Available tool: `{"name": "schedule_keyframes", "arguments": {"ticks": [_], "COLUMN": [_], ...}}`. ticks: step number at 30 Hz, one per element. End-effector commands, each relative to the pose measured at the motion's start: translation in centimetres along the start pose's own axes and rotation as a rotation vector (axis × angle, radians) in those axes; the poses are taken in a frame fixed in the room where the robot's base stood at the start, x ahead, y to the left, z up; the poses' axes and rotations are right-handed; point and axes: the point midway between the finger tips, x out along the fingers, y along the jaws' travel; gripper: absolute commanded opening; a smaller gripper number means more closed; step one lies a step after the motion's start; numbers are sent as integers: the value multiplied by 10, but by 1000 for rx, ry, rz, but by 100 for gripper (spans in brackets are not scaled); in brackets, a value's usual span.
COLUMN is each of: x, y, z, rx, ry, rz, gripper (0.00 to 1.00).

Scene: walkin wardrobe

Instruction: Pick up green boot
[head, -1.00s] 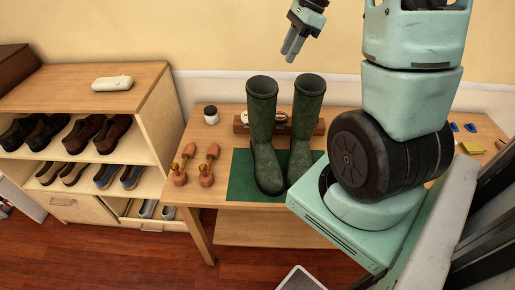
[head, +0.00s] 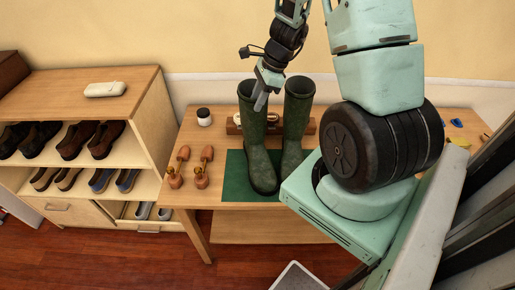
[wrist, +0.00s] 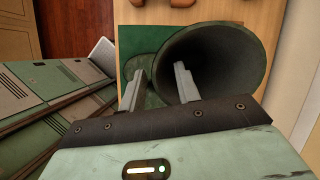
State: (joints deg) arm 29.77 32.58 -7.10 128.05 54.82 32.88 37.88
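Two tall green boots stand upright side by side on a green mat (head: 236,180) on the wooden table: a left boot (head: 257,150) and a right boot (head: 296,120). My gripper (head: 260,104) is at the top of the left boot, in front of its shaft in the head view. In the wrist view my gripper (wrist: 160,88) has its fingers well apart. One finger overlaps the round opening of a boot (wrist: 238,45), and the other is outside its rim. I cannot tell whether either finger touches the boot.
Wooden shoe trees (head: 203,167) and a dark jar with a white lid (head: 204,117) stand left of the boots. A wooden holder (head: 233,125) is behind them. A shoe shelf (head: 150,120) with a white case (head: 105,89) stands to the left.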

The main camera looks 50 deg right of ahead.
Motion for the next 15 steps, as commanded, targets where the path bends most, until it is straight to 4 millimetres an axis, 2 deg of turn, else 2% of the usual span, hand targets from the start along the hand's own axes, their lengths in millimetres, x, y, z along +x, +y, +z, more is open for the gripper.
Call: {"name": "schedule_keyframes", "arguments": {"ticks": [9, 12, 13, 15], "x": [6, 6, 6, 6], "y": [0, 0, 0, 0], "z": [0, 0, 0, 0], "rx": [-1, 0, -1, -1], "ry": [1, 1, 1, 1], "rz": [-1, -1, -1, -1], "gripper": [32, 5, 0, 0]}}
